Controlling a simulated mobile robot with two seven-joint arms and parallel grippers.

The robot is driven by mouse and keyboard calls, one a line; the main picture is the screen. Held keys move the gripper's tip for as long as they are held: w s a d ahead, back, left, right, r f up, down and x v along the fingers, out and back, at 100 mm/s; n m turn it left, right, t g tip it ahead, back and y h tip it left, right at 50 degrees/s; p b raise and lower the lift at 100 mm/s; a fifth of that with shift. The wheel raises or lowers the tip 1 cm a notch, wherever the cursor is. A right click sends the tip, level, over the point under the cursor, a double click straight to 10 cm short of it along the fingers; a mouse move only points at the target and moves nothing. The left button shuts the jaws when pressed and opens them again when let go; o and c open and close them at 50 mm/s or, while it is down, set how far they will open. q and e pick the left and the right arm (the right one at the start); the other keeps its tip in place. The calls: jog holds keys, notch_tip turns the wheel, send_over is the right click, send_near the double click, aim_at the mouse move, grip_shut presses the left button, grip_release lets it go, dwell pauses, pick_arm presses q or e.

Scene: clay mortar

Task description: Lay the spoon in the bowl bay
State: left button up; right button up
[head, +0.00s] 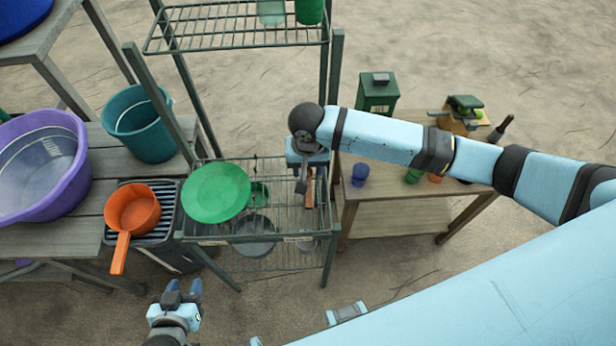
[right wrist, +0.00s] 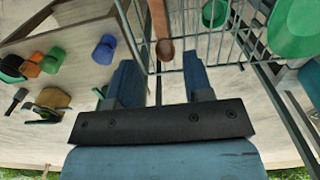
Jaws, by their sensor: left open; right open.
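The brown spoon (head: 309,193) lies in the right part of the wire rack shelf (head: 285,222), partly hidden by my right gripper (head: 309,182). In the right wrist view the spoon (right wrist: 161,28) shows its rounded end just beyond my open fingers (right wrist: 161,80), roughly in line with the gap between them. It does not look gripped. I cannot tell exactly where the bowl bay begins. My left gripper (head: 182,290) is open and empty, low in front of the rack.
An orange pan (head: 132,209) sits on a dark crate left of the rack, near a purple tub (head: 62,170) and a teal bucket (head: 141,125). A wooden table (head: 400,190) with a blue cup (head: 360,174) stands right. An upper wire shelf (head: 235,35) rises behind.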

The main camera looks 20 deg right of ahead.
jog(key=s+a+f+n+t+y, duration=0.1)
jog(key=a+y, duration=0.1)
jog(key=s+a+f+n+t+y, duration=0.1)
jog(key=s+a, duration=0.1)
jog(key=s+a+f+n+t+y, duration=0.1)
jog(key=s+a+t+y, duration=0.1)
jog(key=a, duration=0.1)
jog(key=shift+s+f+y, duration=0.1)
jog(key=shift+s+y, duration=0.15)
jog(key=shift+y, duration=0.05)
jog(key=s+d+t, duration=0.1)
jog(key=s+d+f+n+t, duration=0.1)
jog(key=s, duration=0.1)
jog(key=s+d+f+t, duration=0.1)
jog(key=t, duration=0.1)
jog(key=shift+s+d+f, duration=0.25)
jog(key=shift+s+d, duration=0.05)
jog(key=shift+d, duration=0.1)
jog(key=s+d+f+n+t+h, duration=0.1)
jog(key=s+d+n+t+h, duration=0.1)
jog(key=s+d, duration=0.4)
jog(key=shift+s+d+f+t, duration=0.15)
jog(key=shift+s+d+t, duration=0.15)
jog(key=shift+d+t, duration=0.35)
jog(key=shift+d, duration=0.1)
notch_tip(320, 180, up, 3)
jog(key=p, duration=0.3)
jog(key=shift+d, duration=0.15)
